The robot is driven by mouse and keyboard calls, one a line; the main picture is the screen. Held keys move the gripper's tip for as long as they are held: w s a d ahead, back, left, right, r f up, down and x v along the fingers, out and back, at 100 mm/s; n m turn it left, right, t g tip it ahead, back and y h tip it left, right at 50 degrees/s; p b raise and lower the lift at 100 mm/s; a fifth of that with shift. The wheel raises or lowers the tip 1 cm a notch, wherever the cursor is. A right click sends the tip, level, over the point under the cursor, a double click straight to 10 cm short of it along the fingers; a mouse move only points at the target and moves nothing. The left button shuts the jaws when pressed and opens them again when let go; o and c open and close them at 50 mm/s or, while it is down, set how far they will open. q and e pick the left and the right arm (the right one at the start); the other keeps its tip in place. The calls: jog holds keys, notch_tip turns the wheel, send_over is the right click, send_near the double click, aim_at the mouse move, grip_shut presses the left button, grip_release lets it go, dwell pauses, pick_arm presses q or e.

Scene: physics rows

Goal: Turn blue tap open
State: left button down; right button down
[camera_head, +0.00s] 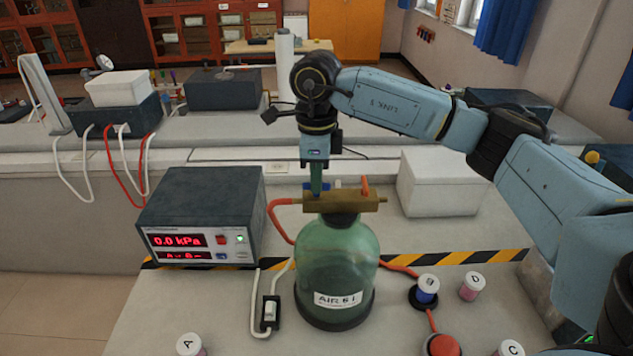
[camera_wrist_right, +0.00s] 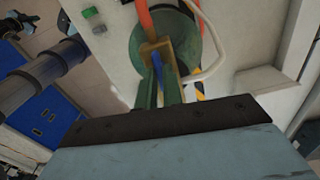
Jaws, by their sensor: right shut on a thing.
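The blue tap (camera_wrist_right: 157,79) is on a brass bar on top of a green glass jar (camera_head: 338,262) labelled "AIR 6 L". In the head view only small parts of the blue tap (camera_head: 338,184) show beside the fingers. My right gripper (camera_head: 316,190) points straight down onto the brass bar (camera_head: 350,203). In the right wrist view the fingers of my right gripper (camera_wrist_right: 159,92) are shut on the blue tap handle, one on each side. An orange tap (camera_head: 365,187) stands upright on the bar, right of my gripper. My left gripper is not in view.
A pressure meter (camera_head: 200,215) reading 0.0 kPa stands left of the jar. A white box (camera_head: 438,185) stands behind right. Small lettered jars (camera_head: 471,287) and a switch (camera_head: 270,312) lie around the front.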

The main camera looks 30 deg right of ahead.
jog(key=shift+n, duration=0.5)
jog(key=c, duration=1.5)
grip_release()
jog(key=shift+c, duration=0.2)
jog(key=shift+r, duration=0.1)
notch_tip(320, 180, up, 13)
jog(key=shift+r, duration=0.15)
